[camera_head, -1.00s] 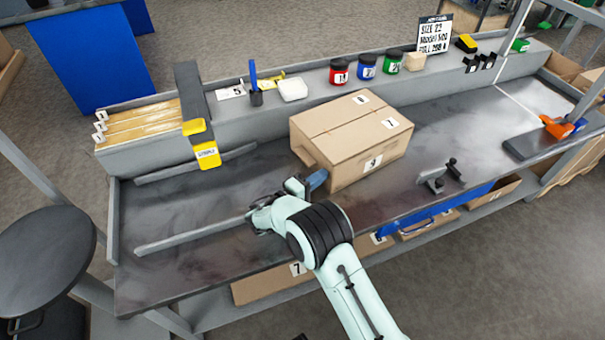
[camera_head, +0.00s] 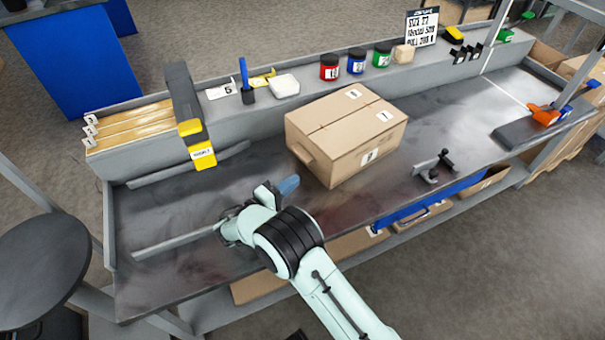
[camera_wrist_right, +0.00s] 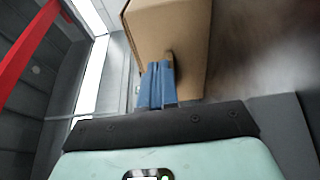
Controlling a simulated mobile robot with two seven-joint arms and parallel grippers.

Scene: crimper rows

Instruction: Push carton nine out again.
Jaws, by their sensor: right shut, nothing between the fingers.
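Carton nine (camera_head: 330,160) is a closed brown cardboard box on the dark bench top, right of my right gripper in the head view. It stands upright, with number labels on its top and front. My right gripper (camera_head: 289,185) has blue fingers, shut with nothing between them. In the head view a gap shows between the fingertips and the carton's left side. In the right wrist view the blue fingers (camera_wrist_right: 157,84) point at the carton (camera_wrist_right: 170,35), partly overlapping its lower part; a dark slot shows beside the fingertips. My left gripper is not in view.
A metal strip (camera_head: 172,243) lies on the bench left of my gripper. A small black clamp-like fixture (camera_head: 433,166) stands right of the carton. Red, blue and green jars (camera_head: 356,61) line the back ledge. Bare bench top lies right of the carton.

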